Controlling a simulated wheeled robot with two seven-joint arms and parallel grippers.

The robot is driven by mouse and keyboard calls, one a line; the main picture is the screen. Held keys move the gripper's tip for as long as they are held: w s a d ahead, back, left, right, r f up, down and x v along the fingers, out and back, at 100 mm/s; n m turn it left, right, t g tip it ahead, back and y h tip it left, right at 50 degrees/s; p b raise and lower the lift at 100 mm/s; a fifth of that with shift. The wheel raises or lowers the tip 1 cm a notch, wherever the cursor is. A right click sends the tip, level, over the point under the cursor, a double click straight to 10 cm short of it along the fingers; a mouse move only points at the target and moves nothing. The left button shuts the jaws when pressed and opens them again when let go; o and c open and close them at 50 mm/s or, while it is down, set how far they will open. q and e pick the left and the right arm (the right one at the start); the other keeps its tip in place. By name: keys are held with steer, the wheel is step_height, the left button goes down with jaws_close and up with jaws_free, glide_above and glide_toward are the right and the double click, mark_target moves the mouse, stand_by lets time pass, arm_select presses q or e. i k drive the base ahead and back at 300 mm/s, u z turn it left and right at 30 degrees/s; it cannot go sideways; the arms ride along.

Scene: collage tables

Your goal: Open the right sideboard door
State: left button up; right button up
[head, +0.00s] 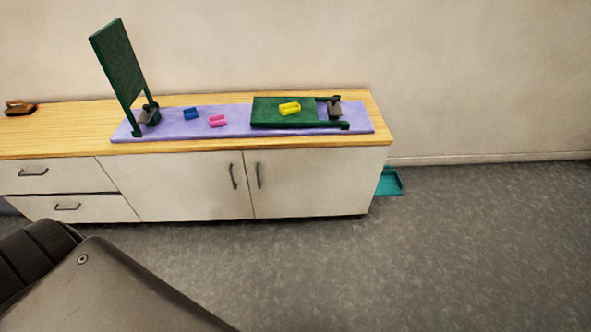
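The sideboard's right door (318,185) is a white panel at the right end of the front and looks shut. Its dark vertical handle (258,175) sits near the door's left edge. The left door (185,190) beside it also looks shut, with its handle (233,176) near its right edge. The sideboard has a light wooden top (60,135). Neither of my grippers shows in the head view.
A purple mat (240,112) on the top bears dark green hinged boards, one raised (118,62) and one flat (265,113), and small colored blocks. Two drawers are at left. A teal tray (390,183) lies by the right end. Floor to the right is clear.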

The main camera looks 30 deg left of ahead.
mark_target(326, 181)
steer(key=u, duration=0.05)
steer(key=i, duration=0.85)
steer(key=u, duration=0.3)
